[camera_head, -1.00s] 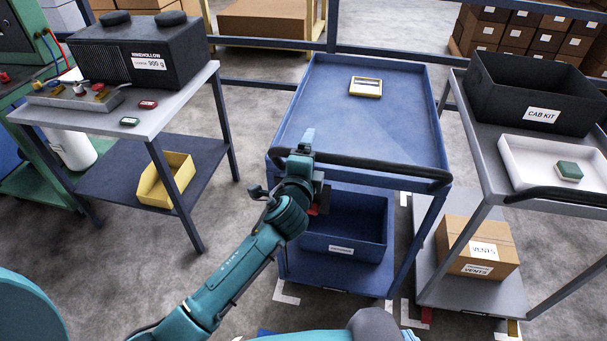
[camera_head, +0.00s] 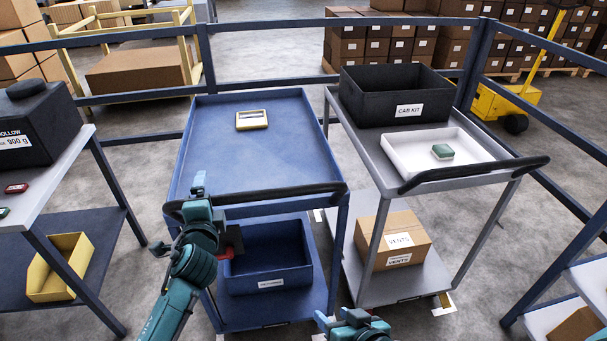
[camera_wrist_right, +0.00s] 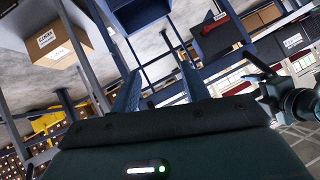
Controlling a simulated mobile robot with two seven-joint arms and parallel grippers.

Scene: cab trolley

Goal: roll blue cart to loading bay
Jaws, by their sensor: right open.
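The blue cart (camera_head: 185,165) stands left of the middle in the head view, with a dark push handle (camera_head: 265,193) along its near edge. A blue bin (camera_head: 295,280) sits on its lower shelf. My right gripper (camera_head: 355,322) is low at the picture's bottom edge, apart from the cart. In the right wrist view its two fingers (camera_wrist_right: 160,88) are spread with nothing between them. I cannot identify the loading bay.
A grey trolley (camera_head: 345,112) with a black crate (camera_head: 365,106), white tray (camera_head: 400,157) and carton (camera_head: 372,232) stands close on the cart's right. A workbench (camera_head: 60,170) stands left. A blue rail (camera_head: 275,24) runs behind. Bare floor (camera_head: 440,235) lies right of the grey trolley.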

